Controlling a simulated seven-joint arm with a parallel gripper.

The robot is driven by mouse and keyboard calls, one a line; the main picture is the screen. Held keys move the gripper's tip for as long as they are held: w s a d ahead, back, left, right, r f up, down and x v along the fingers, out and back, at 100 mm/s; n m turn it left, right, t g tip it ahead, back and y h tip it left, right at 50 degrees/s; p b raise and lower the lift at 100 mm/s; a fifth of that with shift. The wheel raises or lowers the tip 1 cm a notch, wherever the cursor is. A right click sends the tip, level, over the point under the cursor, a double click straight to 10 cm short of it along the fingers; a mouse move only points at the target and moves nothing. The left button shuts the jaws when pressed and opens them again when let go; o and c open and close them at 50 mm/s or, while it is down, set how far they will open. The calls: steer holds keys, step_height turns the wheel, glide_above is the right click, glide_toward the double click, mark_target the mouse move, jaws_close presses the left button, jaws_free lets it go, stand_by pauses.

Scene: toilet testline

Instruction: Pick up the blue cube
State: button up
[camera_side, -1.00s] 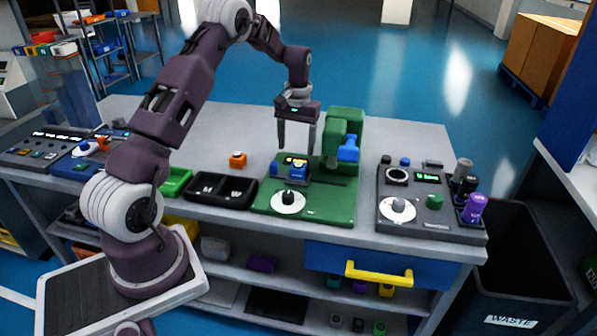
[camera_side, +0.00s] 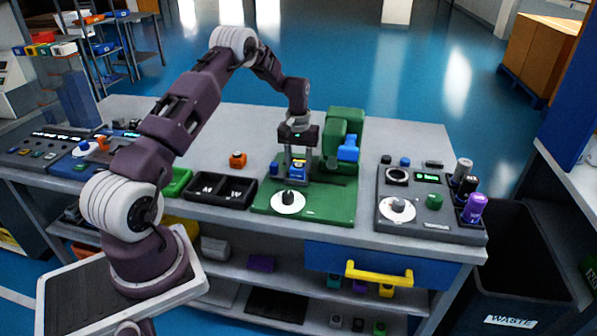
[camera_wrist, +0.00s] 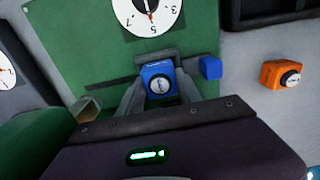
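The blue cube (camera_wrist: 158,82), with a round dial on its face, sits low at the green test station. It also shows in the side view (camera_side: 298,172), partly covered by the fingers. My gripper (camera_wrist: 159,76) points down over the station, with one finger on each side of the cube. The fingers look close against the cube's sides, and the cube is still down at the station. My gripper also shows in the side view (camera_side: 298,167).
The green station (camera_side: 330,204) has a tall column with a blue part (camera_side: 348,150) just right of my gripper. A small blue block (camera_wrist: 210,67) is beside the cube. An orange cube (camera_side: 238,160) and black bins (camera_side: 237,200) are left. A dark tester (camera_side: 430,215) stands right.

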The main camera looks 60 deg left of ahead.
jaws_close()
steer(key=shift+r, duration=0.15)
